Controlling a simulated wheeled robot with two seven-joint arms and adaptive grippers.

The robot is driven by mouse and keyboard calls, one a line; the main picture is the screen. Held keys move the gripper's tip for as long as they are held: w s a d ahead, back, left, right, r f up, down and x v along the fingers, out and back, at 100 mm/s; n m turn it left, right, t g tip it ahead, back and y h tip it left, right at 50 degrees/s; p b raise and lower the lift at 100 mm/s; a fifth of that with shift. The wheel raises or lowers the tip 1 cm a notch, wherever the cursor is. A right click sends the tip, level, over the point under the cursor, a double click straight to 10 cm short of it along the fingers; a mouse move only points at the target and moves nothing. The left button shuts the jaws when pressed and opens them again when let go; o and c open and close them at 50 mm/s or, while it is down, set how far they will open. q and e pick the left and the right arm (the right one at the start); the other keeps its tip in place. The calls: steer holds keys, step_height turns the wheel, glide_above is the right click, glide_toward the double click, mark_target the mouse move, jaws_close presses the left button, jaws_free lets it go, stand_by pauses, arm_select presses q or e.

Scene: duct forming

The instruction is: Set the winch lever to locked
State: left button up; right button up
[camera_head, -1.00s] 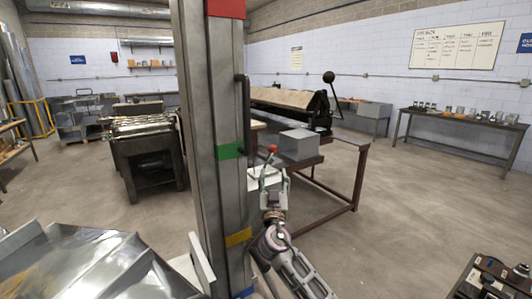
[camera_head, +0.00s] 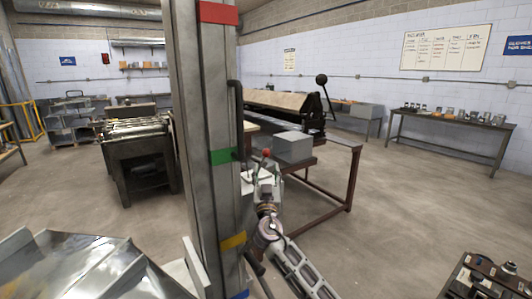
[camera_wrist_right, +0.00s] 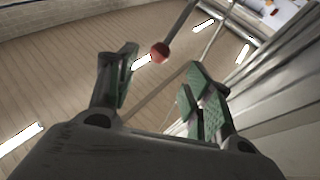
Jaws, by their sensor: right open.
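The winch lever shows as a thin rod with a red ball knob (camera_head: 266,152), just right of the tall steel post (camera_head: 205,130). My right gripper (camera_head: 264,172) is open just below the knob in the head view. In the right wrist view the red knob (camera_wrist_right: 160,53) appears between and slightly beyond the open fingers of my right gripper (camera_wrist_right: 162,78), with its rod running up and to the right. The fingers do not appear closed on it. The lever's base and any lock marking cannot be made out. My left gripper is out of view.
The post carries red, green, yellow and blue bands and a dark vertical handle (camera_head: 238,118). A grey box (camera_head: 293,146) sits on the brown-framed table behind my gripper. Shiny sheet metal (camera_head: 85,270) lies at lower left.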

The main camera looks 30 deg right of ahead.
mark_target(266, 156)
steer(key=p+x, duration=0.1)
steer(key=x, duration=0.2)
steer(key=shift+w+d+r, duration=0.15)
steer(key=shift+w+r, duration=0.1)
steer(key=p+x, duration=0.1)
steer(key=x, duration=0.2)
steer(key=shift+w, duration=0.1)
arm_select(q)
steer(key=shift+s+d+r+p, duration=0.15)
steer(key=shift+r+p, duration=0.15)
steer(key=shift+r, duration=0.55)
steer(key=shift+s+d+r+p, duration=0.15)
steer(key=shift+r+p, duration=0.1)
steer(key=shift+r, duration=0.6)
arm_select(e)
steer(key=shift+x, duration=1.7)
steer(key=shift+f, duration=0.1)
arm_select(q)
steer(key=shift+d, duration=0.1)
arm_select(e)
jaws_close()
